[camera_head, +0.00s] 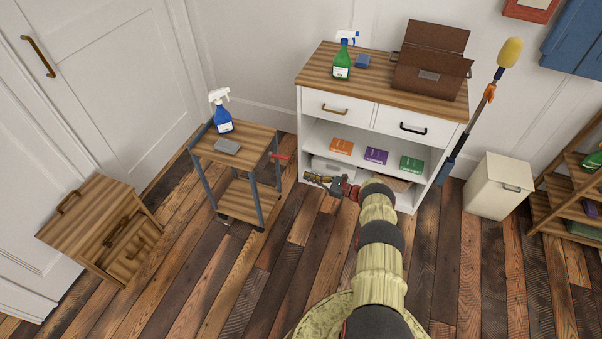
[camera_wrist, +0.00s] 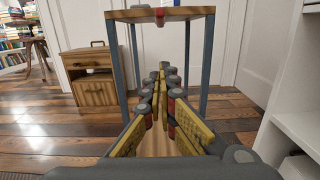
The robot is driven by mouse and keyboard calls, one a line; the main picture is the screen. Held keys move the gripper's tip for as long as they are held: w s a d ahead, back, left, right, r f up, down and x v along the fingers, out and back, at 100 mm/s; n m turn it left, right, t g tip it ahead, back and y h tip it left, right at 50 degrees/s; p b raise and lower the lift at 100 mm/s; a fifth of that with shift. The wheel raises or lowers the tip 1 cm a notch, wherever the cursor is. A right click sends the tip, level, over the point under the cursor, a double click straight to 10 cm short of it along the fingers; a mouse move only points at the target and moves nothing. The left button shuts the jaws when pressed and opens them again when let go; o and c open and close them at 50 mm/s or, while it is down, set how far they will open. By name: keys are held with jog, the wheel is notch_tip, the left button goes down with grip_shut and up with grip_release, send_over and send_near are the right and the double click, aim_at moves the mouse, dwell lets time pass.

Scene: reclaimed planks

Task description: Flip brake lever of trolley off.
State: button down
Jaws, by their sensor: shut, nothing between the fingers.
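The trolley (camera_head: 250,135) has a wooden top, a lower shelf and blue-grey legs. Its red brake lever (camera_head: 279,156) sticks out from the right side of the top. In the wrist view the trolley top (camera_wrist: 190,13) is straight ahead, and the red lever (camera_wrist: 159,18) shows nearly end-on at its near edge. My gripper (camera_head: 308,177) is right of the trolley and apart from it, pointing toward it. In the wrist view the closed fingertips (camera_wrist: 162,70) are below the lever, with nothing between them.
A blue spray bottle (camera_head: 222,112) and a grey block (camera_head: 227,146) stand on the trolley. A white cabinet (camera_head: 310,117) with open shelves is beside my gripper. A small wooden drawer unit (camera_head: 88,213) is at left. The plank floor (camera_head: 190,275) in front is clear.

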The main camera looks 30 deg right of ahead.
aim_at(279, 156)
jog(key=w+a+r+b, duration=0.1)
jog(key=w+a+r, duration=0.3)
jog(key=w+a, duration=0.2)
jog(key=shift+w+r+b, duration=0.3)
jog(key=shift+w+b, duration=0.1)
jog(key=shift+w, duration=0.35)
jog(key=shift+r, duration=0.1)
jog(key=shift+r+p, duration=0.15)
jog(key=shift+p, duration=0.65)
